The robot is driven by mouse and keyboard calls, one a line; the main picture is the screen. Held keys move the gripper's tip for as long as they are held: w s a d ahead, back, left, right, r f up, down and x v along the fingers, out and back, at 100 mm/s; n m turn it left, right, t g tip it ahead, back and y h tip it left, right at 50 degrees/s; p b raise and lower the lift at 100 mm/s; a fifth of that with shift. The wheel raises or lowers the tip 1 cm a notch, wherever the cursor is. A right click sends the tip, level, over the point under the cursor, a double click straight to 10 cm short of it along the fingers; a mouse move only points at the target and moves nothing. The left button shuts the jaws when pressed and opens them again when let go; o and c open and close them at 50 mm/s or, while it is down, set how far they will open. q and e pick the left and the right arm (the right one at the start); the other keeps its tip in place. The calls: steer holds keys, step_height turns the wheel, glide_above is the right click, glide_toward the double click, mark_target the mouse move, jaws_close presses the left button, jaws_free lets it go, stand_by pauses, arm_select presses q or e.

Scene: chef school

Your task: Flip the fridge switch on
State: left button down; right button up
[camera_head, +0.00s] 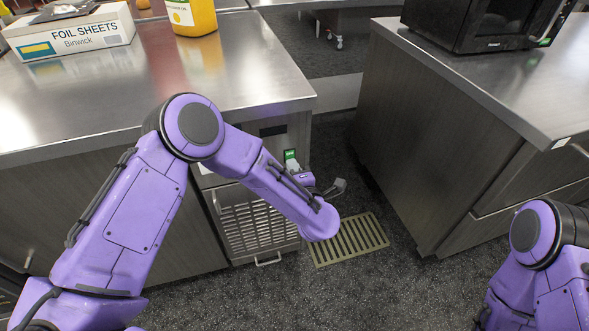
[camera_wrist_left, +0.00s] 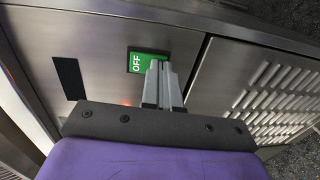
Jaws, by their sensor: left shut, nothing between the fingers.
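The fridge switch is a small green rocker panel (camera_wrist_left: 136,62) marked OFF, on the steel front below the counter edge. It also shows in the head view as a green patch (camera_head: 290,155). My left gripper (camera_wrist_left: 160,68) is shut and empty, its fingertips overlapping the switch's right part in the wrist view. I cannot tell whether they touch it. In the head view the left fingertips (camera_head: 292,165) are just below the green patch, and my forearm hides part of the fridge front (camera_head: 235,222). Only part of my right arm shows; its gripper is out of view.
The steel counter (camera_head: 250,75) above carries a foil sheets box (camera_head: 75,38) and a yellow bottle (camera_head: 190,15). A second counter (camera_head: 440,140) with a black microwave (camera_head: 485,25) stands to the right. A floor grate (camera_head: 348,240) lies in the aisle between.

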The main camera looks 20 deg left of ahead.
arm_select(q)
steer(key=f+v, duration=0.3)
steer(key=v, duration=1)
steer(key=shift+s+d, duration=0.3)
steer(key=shift+s, duration=0.05)
arm_select(e)
steer(key=shift+s+a+f, duration=0.1)
steer(key=shift+s+f, duration=0.35)
arm_select(q)
steer(key=shift+f, duration=0.1)
